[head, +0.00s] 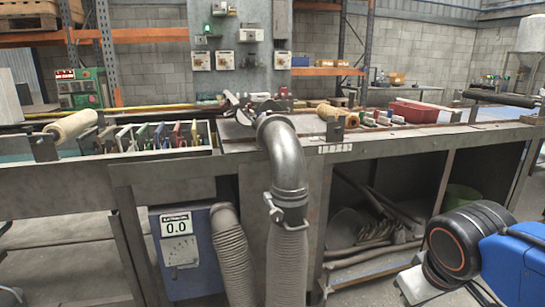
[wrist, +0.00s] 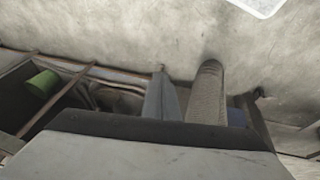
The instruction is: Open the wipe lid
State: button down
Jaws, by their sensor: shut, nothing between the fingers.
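I cannot make out a wipe pack or its lid in the head view. In the wrist view, a white, smooth-edged object (wrist: 258,5) with a rounded corner is cut off by the top right edge. I cannot tell whether it belongs to the wipe pack. My gripper (wrist: 160,132) appears as a large grey block with a dark edge at the bottom of the wrist view. My gripper does not show in the head view.
A long workbench (head: 440,131) crosses the head view, with parts and a red tray (head: 414,111) on top. A thick metal pipe (head: 287,155) and ribbed hose (head: 287,265) hang in front. A green bin (wrist: 43,84) is left in the wrist view.

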aim_at(240, 117)
jog(key=i+j+u, duration=0.1)
jog(key=u, duration=0.25)
jog(key=i+j+u, duration=0.1)
jog(key=j+u, duration=0.25)
jog(key=i+u, duration=0.15)
jog(key=u, duration=0.2)
